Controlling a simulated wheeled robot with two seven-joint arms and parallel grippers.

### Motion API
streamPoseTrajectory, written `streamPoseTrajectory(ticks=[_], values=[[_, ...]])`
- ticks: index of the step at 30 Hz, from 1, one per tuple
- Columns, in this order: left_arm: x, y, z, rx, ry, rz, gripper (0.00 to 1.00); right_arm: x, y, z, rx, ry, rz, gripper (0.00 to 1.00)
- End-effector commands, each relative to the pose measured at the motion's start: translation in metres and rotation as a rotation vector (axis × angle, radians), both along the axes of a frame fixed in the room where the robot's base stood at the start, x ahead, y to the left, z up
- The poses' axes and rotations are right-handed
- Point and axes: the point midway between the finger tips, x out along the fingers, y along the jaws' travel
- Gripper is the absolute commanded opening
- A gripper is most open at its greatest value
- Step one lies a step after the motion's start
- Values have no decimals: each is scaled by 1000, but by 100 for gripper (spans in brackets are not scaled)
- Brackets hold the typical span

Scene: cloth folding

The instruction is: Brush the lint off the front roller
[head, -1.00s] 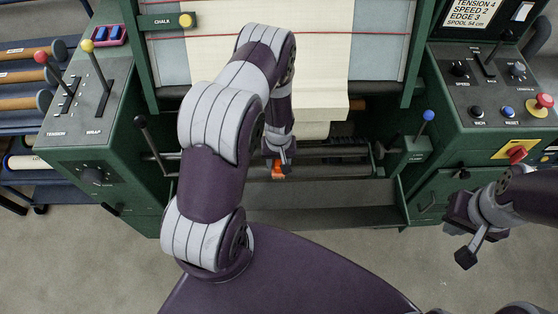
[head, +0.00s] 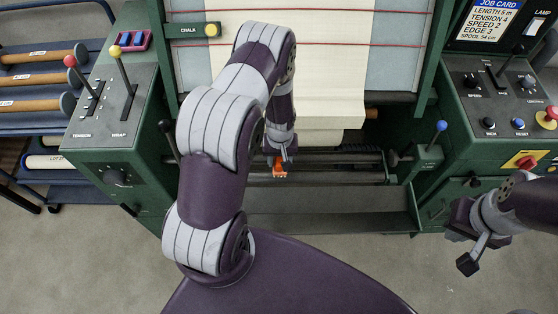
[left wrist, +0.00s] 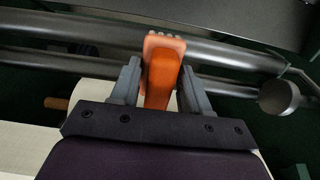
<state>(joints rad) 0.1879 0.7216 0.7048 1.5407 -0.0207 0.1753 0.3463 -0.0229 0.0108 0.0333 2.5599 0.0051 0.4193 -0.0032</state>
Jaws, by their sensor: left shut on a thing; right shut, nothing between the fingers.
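My left gripper (head: 279,160) is shut on an orange brush (head: 280,172), low in front of the machine. In the left wrist view the brush (left wrist: 162,75) sits between the two grey fingers (left wrist: 160,85), its pale bristle end over a dark metal roller (left wrist: 225,52). I cannot tell whether the bristles touch the roller. In the head view the front roller (head: 340,176) runs across the machine below the cloth, partly hidden by my left arm. No lint is clearly visible. My right gripper (head: 468,250) is shut and empty at the right, away from the machine.
Cream cloth (head: 325,70) hangs down the machine above the rollers. A grey tray (head: 330,205) lies below them. Lever panels stand at left (head: 110,110) and right (head: 505,105); a blue-knobbed clamp lever (head: 440,127) is right of the roller. A rack of rolls (head: 40,80) is far left.

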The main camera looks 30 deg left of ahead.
Motion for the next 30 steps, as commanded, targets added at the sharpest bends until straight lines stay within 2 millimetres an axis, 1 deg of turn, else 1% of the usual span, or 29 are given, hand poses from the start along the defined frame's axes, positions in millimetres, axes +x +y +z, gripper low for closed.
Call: streamPoseTrajectory(ticks=[1, 10, 14, 30], values=[[1, 0, 8, 0, -1, 0, 0, 0, 0, 7, 0, 0, 0, 0], [5, 1, 33, 0, -1, -2, 0, 0, 0, 25, 0, 0, 0, 0], [6, 1, 35, 0, 0, -3, 0, 0, 0, 26, 0, 0, 0, 0], [5, 1, 35, 0, -1, -19, 0, 0, 0, 25, 0, 0, 0, 0]])
